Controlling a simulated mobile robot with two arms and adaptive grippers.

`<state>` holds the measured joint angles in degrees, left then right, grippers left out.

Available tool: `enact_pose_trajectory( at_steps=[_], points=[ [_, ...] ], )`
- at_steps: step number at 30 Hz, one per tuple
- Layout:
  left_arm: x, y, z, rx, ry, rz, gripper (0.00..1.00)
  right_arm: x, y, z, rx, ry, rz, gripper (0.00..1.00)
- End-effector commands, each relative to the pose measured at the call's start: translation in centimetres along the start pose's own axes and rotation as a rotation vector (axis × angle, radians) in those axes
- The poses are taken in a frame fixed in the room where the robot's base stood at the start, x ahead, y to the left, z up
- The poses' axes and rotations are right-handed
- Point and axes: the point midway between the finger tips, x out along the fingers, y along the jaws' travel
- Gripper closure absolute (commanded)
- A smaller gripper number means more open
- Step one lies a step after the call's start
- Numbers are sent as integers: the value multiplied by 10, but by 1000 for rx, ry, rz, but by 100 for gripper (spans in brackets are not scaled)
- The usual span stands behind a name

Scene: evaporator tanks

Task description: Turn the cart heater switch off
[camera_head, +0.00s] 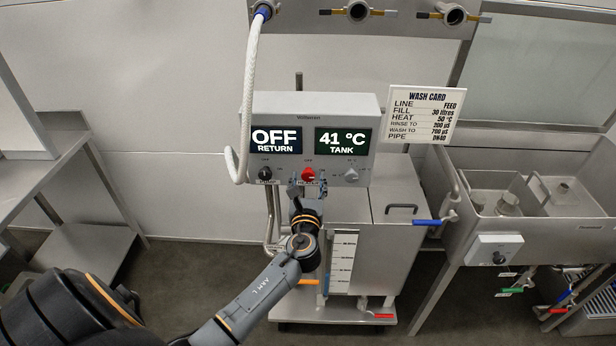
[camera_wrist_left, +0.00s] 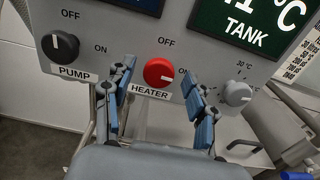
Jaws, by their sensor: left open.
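The heater switch is a red knob (camera_head: 308,174) on the front of the grey control box (camera_head: 375,108). In the left wrist view the red knob (camera_wrist_left: 158,72) sits above the HEATER label, with OFF above it and ON to its right; its pale mark points right, towards ON. My left gripper (camera_head: 307,188) is just below and in front of the knob. In the wrist view the blue-padded fingers of my left gripper (camera_wrist_left: 160,82) are open, one on each side of the knob, with gaps showing. My right gripper is not in view.
A black pump knob (camera_wrist_left: 62,46) is left of the heater knob, and a grey temperature dial (camera_wrist_left: 237,93) is right. The displays read OFF RETURN (camera_head: 275,140) and 41 °C TANK (camera_head: 342,142). A white hose (camera_head: 247,100) hangs left of the box. A wash card (camera_head: 422,113) stands right.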

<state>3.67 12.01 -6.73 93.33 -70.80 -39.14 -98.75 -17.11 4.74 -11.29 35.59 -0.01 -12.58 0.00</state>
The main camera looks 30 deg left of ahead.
Motion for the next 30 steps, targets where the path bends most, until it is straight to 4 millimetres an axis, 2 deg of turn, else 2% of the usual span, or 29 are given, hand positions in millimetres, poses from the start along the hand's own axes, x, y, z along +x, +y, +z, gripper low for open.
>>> enact_pose_trajectory(
  at_steps=[4,12,13,18,21,30],
  points=[
    [10,0,0,0,0,0,44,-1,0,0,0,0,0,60],
    [11,0,0,0,0,0,44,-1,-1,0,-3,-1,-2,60],
    [11,0,0,0,0,0,46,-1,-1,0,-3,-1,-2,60],
    [11,0,0,0,0,0,80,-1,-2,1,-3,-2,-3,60],
    [11,0,0,0,0,0,96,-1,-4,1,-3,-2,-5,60],
    [11,0,-1,-37,0,0,97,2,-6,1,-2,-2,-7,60]
  ],
)
